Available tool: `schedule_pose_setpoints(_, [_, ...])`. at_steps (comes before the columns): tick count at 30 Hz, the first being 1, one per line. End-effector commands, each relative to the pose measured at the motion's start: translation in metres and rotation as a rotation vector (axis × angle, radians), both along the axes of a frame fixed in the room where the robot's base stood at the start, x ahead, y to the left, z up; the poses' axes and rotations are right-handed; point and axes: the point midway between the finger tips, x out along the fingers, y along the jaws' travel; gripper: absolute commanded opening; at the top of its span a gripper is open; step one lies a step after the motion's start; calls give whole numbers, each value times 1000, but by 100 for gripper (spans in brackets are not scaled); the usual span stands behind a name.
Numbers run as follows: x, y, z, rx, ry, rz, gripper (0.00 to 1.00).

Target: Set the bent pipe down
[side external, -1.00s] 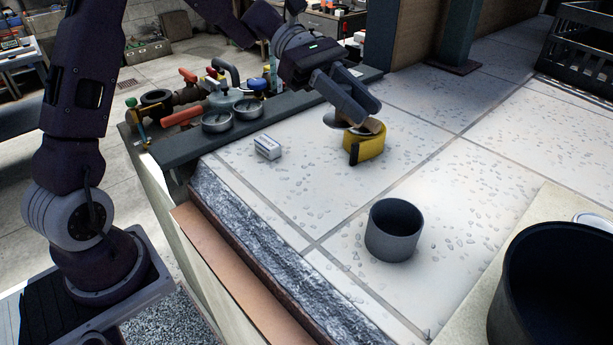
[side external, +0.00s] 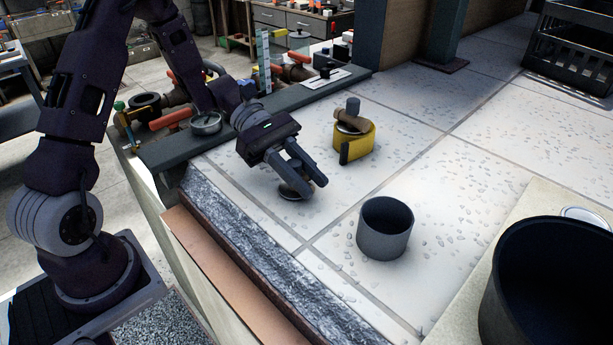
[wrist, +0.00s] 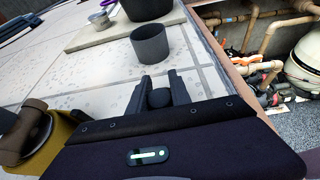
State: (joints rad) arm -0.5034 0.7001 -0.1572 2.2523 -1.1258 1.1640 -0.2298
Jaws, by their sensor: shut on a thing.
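A brown bent pipe (side external: 351,117) with a grey upright end rests on top of a yellow block-like item (side external: 362,143) on the tiled slab. Both also show at the left edge of the wrist view, the pipe (wrist: 31,113) above the yellow item (wrist: 62,133). My gripper (side external: 303,184) is to the left of them, pointing down, apart from the pipe. It is shut on a dark round-topped piece (wrist: 159,97) with a wide disc-like base (side external: 292,191). The base is low over the tiles; I cannot tell whether it touches.
A grey open cup (side external: 385,228) stands to the right of my gripper. A large black pot (side external: 550,275) is at the right front, and a black crate (side external: 580,55) at the far right. Pipes and gauges (side external: 205,123) line the far-left edge. Clear tiles surround the cup.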

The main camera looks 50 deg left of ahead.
Motion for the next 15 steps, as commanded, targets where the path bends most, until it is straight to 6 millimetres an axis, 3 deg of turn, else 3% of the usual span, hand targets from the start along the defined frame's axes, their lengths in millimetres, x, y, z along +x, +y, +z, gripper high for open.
schedule_pose_setpoints(2, [0, 0, -2, -1, 0, 0, 0])
schedule_pose_setpoints(3, [0, 0, -2, 0, 0, 0, 28])
schedule_pose_setpoints(6, [0, 0, -2, 0, 0, 0, 46])
schedule_pose_setpoints(15, [0, 0, -1, 0, -1, 0, 46])
